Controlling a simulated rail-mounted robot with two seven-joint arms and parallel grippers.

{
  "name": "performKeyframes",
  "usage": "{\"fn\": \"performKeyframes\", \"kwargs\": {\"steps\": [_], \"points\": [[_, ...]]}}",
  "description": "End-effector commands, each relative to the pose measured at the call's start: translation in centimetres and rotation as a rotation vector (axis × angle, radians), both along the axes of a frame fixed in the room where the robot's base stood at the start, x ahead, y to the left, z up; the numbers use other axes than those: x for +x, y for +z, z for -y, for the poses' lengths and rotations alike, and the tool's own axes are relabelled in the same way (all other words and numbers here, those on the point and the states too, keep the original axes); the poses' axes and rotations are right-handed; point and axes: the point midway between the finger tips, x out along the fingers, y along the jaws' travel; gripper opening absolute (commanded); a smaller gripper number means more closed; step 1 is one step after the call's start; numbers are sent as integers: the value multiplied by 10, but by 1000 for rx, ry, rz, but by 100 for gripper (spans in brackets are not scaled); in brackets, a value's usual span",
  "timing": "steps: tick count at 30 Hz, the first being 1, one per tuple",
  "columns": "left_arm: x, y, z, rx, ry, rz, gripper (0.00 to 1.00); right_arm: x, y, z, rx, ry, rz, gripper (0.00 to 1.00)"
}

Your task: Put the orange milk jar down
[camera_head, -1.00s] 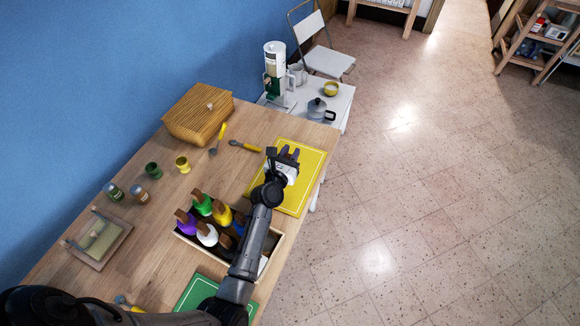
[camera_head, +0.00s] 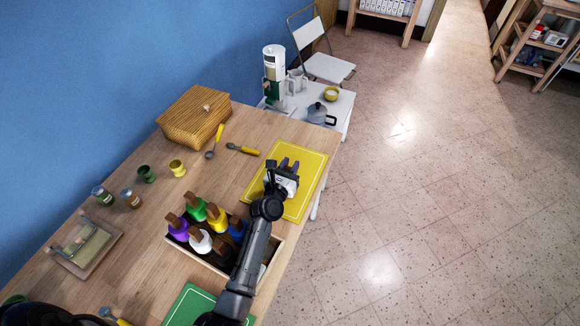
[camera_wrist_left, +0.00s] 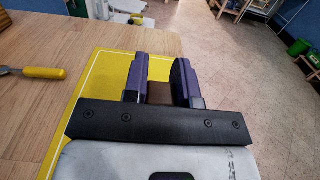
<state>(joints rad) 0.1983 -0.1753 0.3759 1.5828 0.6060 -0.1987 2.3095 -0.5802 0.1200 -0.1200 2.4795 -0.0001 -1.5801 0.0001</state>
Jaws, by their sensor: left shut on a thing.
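My left gripper (camera_head: 288,164) is over the yellow mat (camera_head: 312,163) at the table's right edge. In the left wrist view, its two purple-grey fingers are shut on a brown block-like top (camera_wrist_left: 159,92), which fits the brown tops of the other milk jars. The body of this jar, and so its orange colour, is hidden below the gripper. I cannot tell whether the jar touches the mat. My right gripper is not in view.
A crate (camera_head: 272,269) beside my left forearm holds several coloured jars with brown tops. A spoon (camera_head: 210,154), another yellow-handled utensil (camera_head: 245,149) and a wicker box (camera_head: 190,122) are farther back. A green mat (camera_head: 180,310) is at the front.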

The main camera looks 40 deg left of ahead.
Motion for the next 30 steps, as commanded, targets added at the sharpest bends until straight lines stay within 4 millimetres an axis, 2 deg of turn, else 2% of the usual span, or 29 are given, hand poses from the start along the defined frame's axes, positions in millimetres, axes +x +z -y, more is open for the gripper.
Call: {"fn": "performKeyframes", "kwargs": {"steps": [5, 6, 13, 23, 30], "points": [[0, -4, 0, -1, 0, 2, 0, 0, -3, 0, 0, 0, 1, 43], [0, -3, 0, -1, 0, 0, 29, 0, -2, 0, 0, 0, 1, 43], [0, -3, 0, 0, 0, 0, 51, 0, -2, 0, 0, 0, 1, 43], [-2, 2, 0, 1, 0, -1, 51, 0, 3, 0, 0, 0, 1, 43], [-39, 2, 9, 0, 0, -3, 51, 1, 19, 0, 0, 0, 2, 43]]}}
